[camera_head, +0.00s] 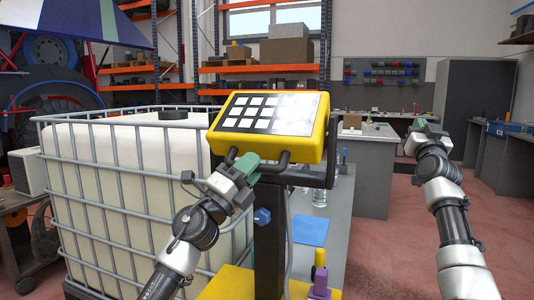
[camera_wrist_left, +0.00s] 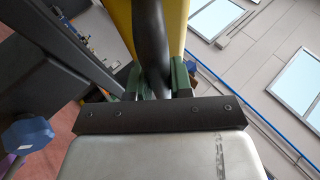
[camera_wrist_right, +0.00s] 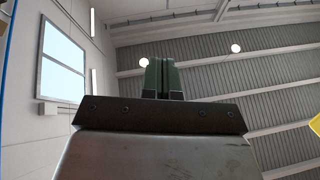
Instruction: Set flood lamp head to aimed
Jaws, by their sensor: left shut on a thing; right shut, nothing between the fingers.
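The flood lamp head (camera_head: 316,130) is a yellow box with a panel of pale squares on its face. It sits on a dark post (camera_head: 268,245), with its face tilted upward toward me. Dark handle bars (camera_head: 283,164) stick out under its lower edge. My left gripper (camera_head: 247,165) is shut on the left handle bar; in the left wrist view the dark bar (camera_wrist_left: 150,35) runs between the green fingers, with the yellow housing (camera_wrist_left: 176,25) behind it. My right gripper (camera_head: 424,127) is raised at the right, away from the lamp; its fingers (camera_wrist_right: 163,76) are together and empty.
A white caged tank (camera_head: 130,190) stands close to the left of the lamp. A grey bench (camera_head: 335,215) with a blue sheet (camera_head: 309,230) is behind the post. Open red floor (camera_head: 400,240) lies at the right, beneath my right arm.

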